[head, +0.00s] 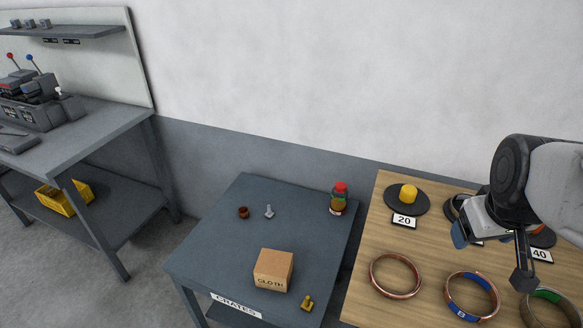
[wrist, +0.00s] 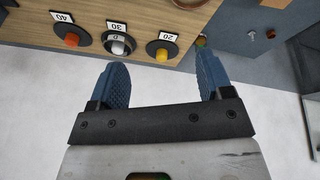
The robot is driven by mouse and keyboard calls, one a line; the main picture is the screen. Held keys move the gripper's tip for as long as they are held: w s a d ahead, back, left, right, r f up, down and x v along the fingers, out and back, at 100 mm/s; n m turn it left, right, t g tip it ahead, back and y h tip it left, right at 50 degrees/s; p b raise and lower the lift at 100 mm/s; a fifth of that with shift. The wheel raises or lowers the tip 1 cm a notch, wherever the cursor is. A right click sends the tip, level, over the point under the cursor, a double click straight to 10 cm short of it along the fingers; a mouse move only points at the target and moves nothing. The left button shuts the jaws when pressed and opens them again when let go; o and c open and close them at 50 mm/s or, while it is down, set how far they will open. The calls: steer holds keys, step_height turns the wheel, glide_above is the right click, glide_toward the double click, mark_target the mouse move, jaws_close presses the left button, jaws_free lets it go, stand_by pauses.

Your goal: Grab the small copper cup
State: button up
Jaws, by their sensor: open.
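The small copper cup (head: 243,212) stands on the dark grey table, towards its far left, left of a small grey metal piece (head: 269,212). In the wrist view a small reddish-brown thing near the upper right, which looks like the cup (wrist: 270,33), shows beside the grey piece (wrist: 251,35). My gripper (head: 491,254) is over the wooden table on the right, well apart from the cup. In the wrist view its blue fingers (wrist: 162,60) are spread wide with nothing between them.
The grey table also holds a cardboard box marked CLOTH (head: 273,270), a red-capped jar (head: 339,199) and a small brass piece (head: 307,302). The wooden table (head: 424,247) carries coils (head: 396,275) and numbered dark discs (head: 407,205). A workbench (head: 85,130) stands at left.

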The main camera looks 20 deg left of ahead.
steer(key=w+a+f+n+t+y, duration=0.1)
steer(key=w+a+f+n, duration=0.4)
steer(key=w+a+n, duration=0.35)
steer(key=w+a+f+n+t+y, duration=0.15)
steer(key=w+a+f+n, duration=0.35)
steer(key=w+a, duration=0.6)
steer(key=w+a+f+n+t+y, duration=0.15)
steer(key=w+a+f+n, duration=0.25)
steer(key=w+a+n, duration=0.6)
steer(key=w+a+f+n+y, duration=0.1)
steer(key=w+a+f+n, duration=0.25)
steer(key=a+f, duration=0.45)
steer(key=w+a+f+n+y, duration=0.2)
steer(key=a+f+n, duration=0.2)
steer(key=a+f, duration=0.35)
steer(key=s+a+f+n+y, duration=0.1)
steer(key=s+a+f+n, duration=0.1)
steer(key=a+f, duration=0.4)
steer(key=s+a+f+n+y, duration=0.1)
steer(key=s+a+f+n, duration=0.1)
steer(key=a+f+n, duration=0.3)
steer(key=s+a+f+n+y, duration=0.2)
steer(key=a+f+n, duration=0.2)
steer(key=a+f, duration=0.3)
steer(key=shift+s+a+f, duration=0.1)
steer(key=shift+s+f, duration=0.15)
steer(key=shift+s, duration=0.05)
steer(key=shift+x, duration=1.25)
steer(key=shift+w+a, duration=0.15)
